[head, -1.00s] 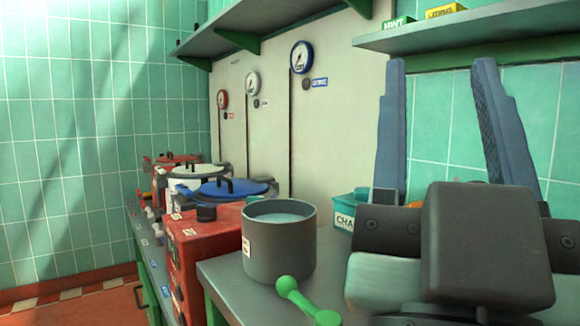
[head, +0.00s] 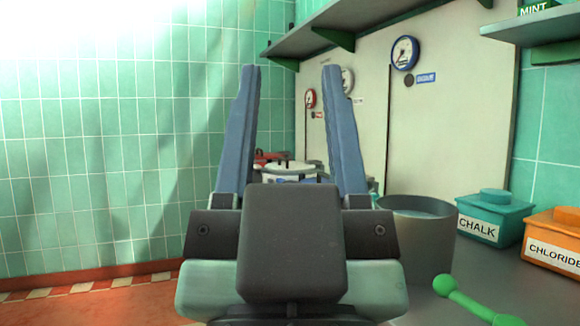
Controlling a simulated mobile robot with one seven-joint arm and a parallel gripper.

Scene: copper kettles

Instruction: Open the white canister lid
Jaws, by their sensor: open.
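The white canister lid (head: 288,167) shows small and far off, between my gripper's fingers, with a dark handle on it. The body below it is mostly hidden behind my gripper.
A red lid (head: 267,156) shows just behind the white one. A grey pot (head: 428,245) of liquid stands at right, with a green dumbbell-shaped thing (head: 466,298), a teal CHALK box (head: 494,218) and an orange CHLORIDE box (head: 556,238) nearby. Shelves overhang on the right.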

